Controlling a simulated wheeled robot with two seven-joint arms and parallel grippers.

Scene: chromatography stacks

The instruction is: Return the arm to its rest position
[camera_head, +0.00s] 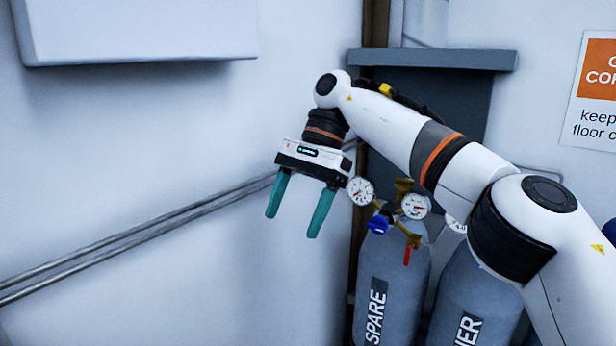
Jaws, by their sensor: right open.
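My right gripper (293,223) hangs in the middle of the head view with its two teal fingers spread apart and pointing down. Nothing is between the fingers. My right arm (400,130) comes in from the lower right, is raised and bends at the wrist above the gripper. The gripper appears in front of the pale wall, left of the gas cylinders in the picture. My left gripper is not in the view.
A grey cylinder marked SPARE (392,285) with pressure gauges (361,191) and a regulator stands right of the gripper, beside a second cylinder (475,295). Pipes (140,238) run along the left wall. A white box (140,30) hangs upper left. A sign (597,95) is at right.

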